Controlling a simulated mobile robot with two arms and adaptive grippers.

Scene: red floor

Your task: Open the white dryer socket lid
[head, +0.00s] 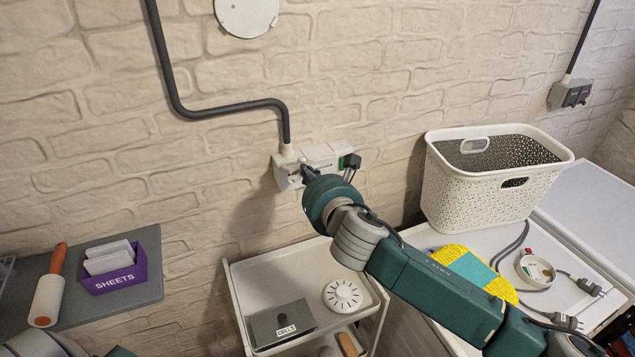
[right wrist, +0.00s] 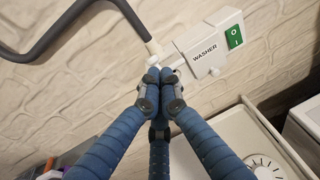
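A white wall socket unit (head: 325,154) sits on the brick wall below a dark pipe. In the right wrist view, its box (right wrist: 207,50) reads WASHER and bears a green switch (right wrist: 233,29). No DRYER label can be read, and no lid can be made out for certain. My right gripper (head: 307,174) is up against the left part of the unit. In the right wrist view, my right gripper's blue fingers (right wrist: 155,82) come together just below the pipe's end and hide part of the unit. Nothing shows clearly between the fingertips. My left gripper does not show.
A perforated basket (head: 480,190) stands right on a white top with cables. A shelf (head: 150,262) at left holds a purple SHEETS box (head: 115,276).

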